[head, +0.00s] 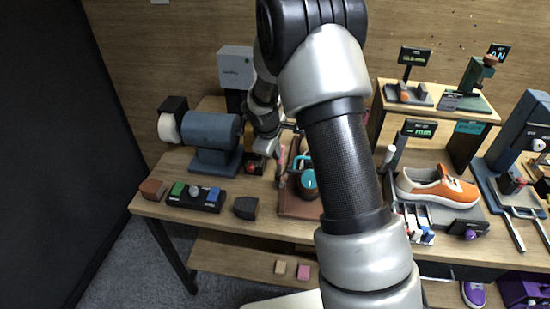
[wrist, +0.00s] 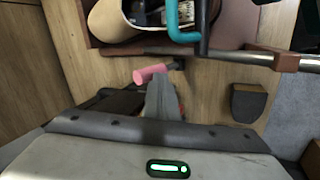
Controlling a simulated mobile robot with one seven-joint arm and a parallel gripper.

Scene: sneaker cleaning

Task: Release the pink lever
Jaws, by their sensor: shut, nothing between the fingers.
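The pink lever (wrist: 151,74) shows in the wrist view as a short pink grip on a dark stem, beside a brown base. My gripper (wrist: 162,92) is shut and empty. Its fingertips are just below the pink grip in that view; I cannot tell whether they touch it. In the head view the lever is a small pink strip (head: 283,158) at the left side of the brown tray, close to the end of my arm. My forearm hides part of this area.
A teal handle (wrist: 186,25) and a metal rod (wrist: 240,57) lie close to the fingers. A blue grinder-like machine (head: 212,130), a button box (head: 196,198) and a dark block (head: 245,208) stand to the left. An orange sneaker (head: 437,187) is on the right.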

